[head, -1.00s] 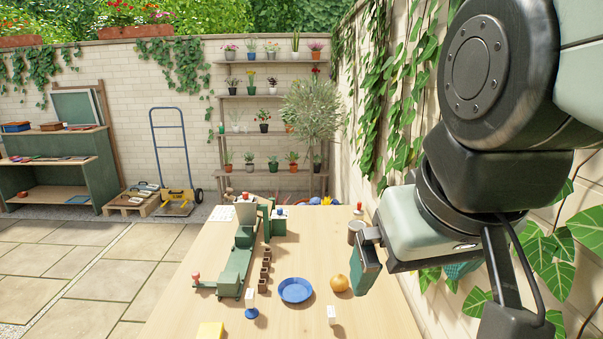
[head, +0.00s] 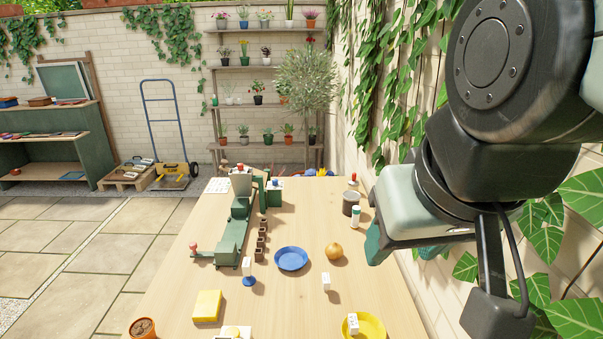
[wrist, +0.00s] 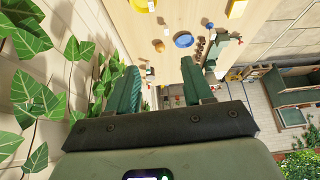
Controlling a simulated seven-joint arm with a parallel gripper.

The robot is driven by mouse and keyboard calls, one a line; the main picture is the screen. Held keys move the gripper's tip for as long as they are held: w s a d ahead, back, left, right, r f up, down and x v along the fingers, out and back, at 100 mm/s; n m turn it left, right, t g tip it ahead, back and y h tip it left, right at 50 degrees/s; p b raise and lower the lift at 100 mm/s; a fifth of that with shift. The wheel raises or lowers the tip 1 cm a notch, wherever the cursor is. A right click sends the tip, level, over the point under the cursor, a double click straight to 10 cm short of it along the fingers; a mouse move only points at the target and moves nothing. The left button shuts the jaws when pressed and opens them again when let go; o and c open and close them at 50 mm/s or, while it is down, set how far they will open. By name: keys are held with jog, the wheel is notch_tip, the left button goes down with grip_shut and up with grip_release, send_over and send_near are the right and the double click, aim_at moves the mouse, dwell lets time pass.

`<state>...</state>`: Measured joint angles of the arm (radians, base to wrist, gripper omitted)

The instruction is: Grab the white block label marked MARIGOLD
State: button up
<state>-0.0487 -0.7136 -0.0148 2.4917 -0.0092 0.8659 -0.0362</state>
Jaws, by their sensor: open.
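Several small white blocks are on the wooden table (head: 180,290); their lettering is too small to read, so I cannot tell which says MARIGOLD. One white block (head: 326,281) stands right of centre. Another white block (head: 247,266) is on a blue stand (head: 249,282). A third white block (head: 352,323) sits in the yellow dish (head: 372,328) at the near edge. My gripper (head: 375,245) is at the table's right side, apart from all of them. In the wrist view my gripper (wrist: 160,80) is open with nothing between its fingers.
A blue plate (head: 291,258) and an orange fruit (head: 334,251) lie mid-table. A green machine (head: 232,235) with dark small pots (head: 262,240) stands left. A dark can (head: 350,203) and white bottle (head: 356,217) stand near my gripper. A yellow block (head: 207,306) lies front left. Leafy wall is at right.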

jog(key=w+a+f+n+t, duration=0.1)
jog(key=w+a+f+n, duration=0.2)
jog(key=w+f+n, duration=1.05)
jog(key=w+d+f+n+t+h, duration=0.1)
jog(key=w+f+n+t+h, duration=0.15)
jog(key=w+f, duration=1)
jog(key=n+t+y, duration=0.3)
jog(key=n+t, duration=0.1)
jog(key=n, duration=1.5)
send_near(326, 280)
jog(key=w, duration=0.2)
jog(key=shift+w+a+n+t, duration=0.15)
jog(key=shift+w+n+t, duration=0.1)
jog(key=shift+w+n, duration=0.05)
jog(key=x, duration=0.4)
jog(key=shift+w+f, duration=0.25)
jog(key=shift+s+f+x, duration=0.1)
jog(key=shift+f+x, duration=0.1)
jog(key=shift+x, duration=0.75)
jog(key=shift+s+f+x, duration=0.1)
jog(key=shift+f+x, duration=0.1)
jog(key=shift+x, duration=0.75)
jog(key=shift+f+x, duration=0.15)
jog(key=shift+x, duration=0.75)
